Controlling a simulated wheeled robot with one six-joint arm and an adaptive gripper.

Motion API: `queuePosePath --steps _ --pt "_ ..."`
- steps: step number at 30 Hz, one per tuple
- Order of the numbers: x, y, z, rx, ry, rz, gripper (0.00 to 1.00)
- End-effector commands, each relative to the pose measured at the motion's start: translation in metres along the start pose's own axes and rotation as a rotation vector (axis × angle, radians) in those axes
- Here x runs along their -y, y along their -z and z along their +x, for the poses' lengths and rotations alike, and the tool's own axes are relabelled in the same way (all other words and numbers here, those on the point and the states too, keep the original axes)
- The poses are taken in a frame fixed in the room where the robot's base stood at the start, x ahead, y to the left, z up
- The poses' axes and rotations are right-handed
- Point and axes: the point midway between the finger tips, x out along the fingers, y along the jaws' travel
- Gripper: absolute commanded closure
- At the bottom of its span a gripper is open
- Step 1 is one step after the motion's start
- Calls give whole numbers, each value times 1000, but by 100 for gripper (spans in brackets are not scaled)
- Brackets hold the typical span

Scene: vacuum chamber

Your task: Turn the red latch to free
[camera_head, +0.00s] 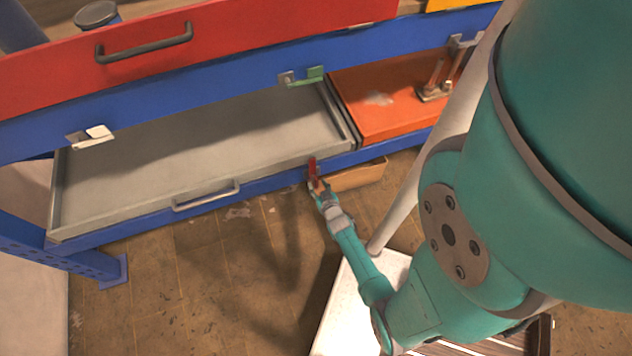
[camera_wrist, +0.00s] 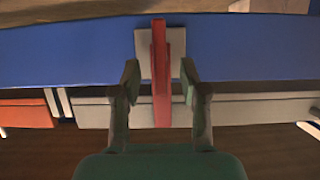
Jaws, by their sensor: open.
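The red latch (camera_wrist: 160,80) is a narrow red bar on a pale mounting plate (camera_wrist: 176,45), fixed to a blue beam. In the wrist view it stands lengthwise in the picture, between my two fingers. My gripper (camera_wrist: 160,82) is open, with one finger on each side of the latch and a visible gap on both sides. In the head view the red latch (camera_head: 312,168) stands upright on the lower blue beam, at the right end of the grey drawer. My gripper (camera_head: 316,186) is right at it and hides its lower part.
A grey drawer (camera_head: 60,200) with a bar handle (camera_head: 206,196) lies left of the latch. An orange drawer (camera_head: 385,105) is to the right. A green latch (camera_head: 314,75) and a white latch (camera_head: 98,132) sit on the upper blue beam.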

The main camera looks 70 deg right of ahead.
Motion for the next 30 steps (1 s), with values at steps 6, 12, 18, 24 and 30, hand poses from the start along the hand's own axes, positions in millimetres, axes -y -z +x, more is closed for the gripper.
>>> queuePosePath --steps 6,12,18,24,30 --pt "0 0 22 -1 1 0 56" --pt "0 0 29 0 1 0 56" --pt "0 0 29 0 1 0 56" --pt "0 0 29 0 1 0 96" --pt "0 0 29 0 0 0 100"
